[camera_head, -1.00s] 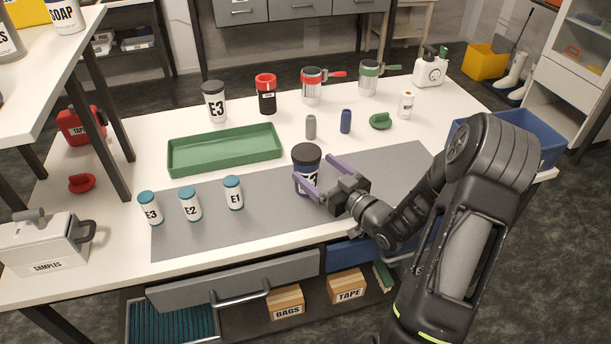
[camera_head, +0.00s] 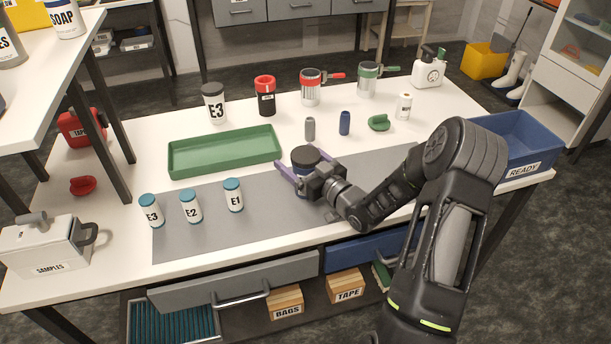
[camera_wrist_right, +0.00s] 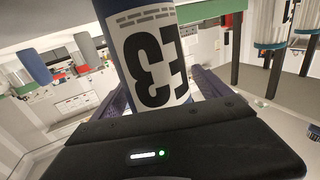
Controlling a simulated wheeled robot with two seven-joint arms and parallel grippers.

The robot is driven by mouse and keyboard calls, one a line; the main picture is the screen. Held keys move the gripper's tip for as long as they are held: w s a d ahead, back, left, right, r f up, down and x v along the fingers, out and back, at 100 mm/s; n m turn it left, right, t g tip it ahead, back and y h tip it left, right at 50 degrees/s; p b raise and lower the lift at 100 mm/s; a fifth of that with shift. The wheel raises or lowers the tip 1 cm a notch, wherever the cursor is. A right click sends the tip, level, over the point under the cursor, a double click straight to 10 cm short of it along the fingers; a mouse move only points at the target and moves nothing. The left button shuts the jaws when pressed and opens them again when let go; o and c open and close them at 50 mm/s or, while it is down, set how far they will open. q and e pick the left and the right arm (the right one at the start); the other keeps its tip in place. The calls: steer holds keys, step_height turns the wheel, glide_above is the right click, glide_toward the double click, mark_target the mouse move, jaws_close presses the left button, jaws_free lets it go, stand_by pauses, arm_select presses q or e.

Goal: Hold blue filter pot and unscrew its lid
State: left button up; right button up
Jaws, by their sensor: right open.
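The blue filter pot (camera_head: 305,156) stands upright on the grey mat, with a dark lid, a blue band and a white label. Its lower part is mostly hidden by my right gripper (camera_head: 300,172). The purple fingers of that gripper are open, one on each side of the pot. In the right wrist view the pot (camera_wrist_right: 150,60) appears upside down with its E3 label, between the two fingers (camera_wrist_right: 165,90). I cannot tell whether either finger touches it. The lid is on the pot. My left gripper is not in view.
Several small blue-capped jars (camera_head: 191,206) stand on the mat (camera_head: 270,225) to the left. A green tray (camera_head: 225,152) lies behind. A grey cylinder (camera_head: 310,129), a blue cylinder (camera_head: 344,123) and a green item (camera_head: 379,123) stand behind the pot. A blue READY bin (camera_head: 515,150) is at right.

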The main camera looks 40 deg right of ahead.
stand_by(0.6)
steer(key=c, duration=1.6)
steer(key=shift+r, duration=0.1)
step_height(320, 180, up, 10)
steer(key=shift+f, duration=0.1)
steer(key=o, duration=0.9)
jaws_close()
